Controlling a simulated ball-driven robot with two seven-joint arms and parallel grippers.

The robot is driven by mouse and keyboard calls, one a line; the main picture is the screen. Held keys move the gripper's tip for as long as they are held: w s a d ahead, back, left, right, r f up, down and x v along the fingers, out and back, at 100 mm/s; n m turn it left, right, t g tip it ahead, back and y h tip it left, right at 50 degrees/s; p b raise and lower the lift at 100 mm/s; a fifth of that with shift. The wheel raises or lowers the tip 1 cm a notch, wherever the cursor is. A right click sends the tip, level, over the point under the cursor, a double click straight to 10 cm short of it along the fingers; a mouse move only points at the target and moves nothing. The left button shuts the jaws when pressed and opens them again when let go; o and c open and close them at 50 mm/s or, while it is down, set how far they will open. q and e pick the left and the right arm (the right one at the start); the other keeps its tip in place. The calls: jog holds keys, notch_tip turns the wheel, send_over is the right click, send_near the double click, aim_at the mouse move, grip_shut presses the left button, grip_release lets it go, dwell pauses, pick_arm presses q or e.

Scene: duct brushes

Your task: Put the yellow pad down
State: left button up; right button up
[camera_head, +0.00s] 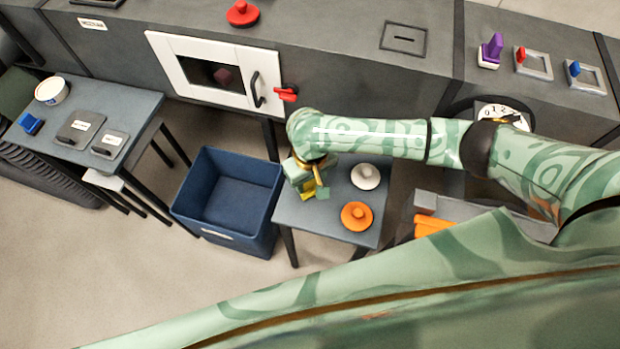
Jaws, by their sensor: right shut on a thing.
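The yellow pad (308,191) shows as a small yellow patch under my right gripper (315,184), over the left side of the small grey table (318,222). The right gripper is shut on the pad. The gripper and wrist hide most of the pad, and I cannot tell whether it touches the tabletop. My left gripper is not in view.
A white round-handled pad (366,176) and an orange one (356,216) take up the table's right side. A deep blue bin (230,235) stands just left of it. Behind are a duct with a white-framed door (165,52) and a red handle (286,92).

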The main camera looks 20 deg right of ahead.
jog(key=shift+f, duration=0.1)
jog(key=o, duration=0.9)
notch_tip(320, 180, up, 12)
jog(key=p, duration=0.6)
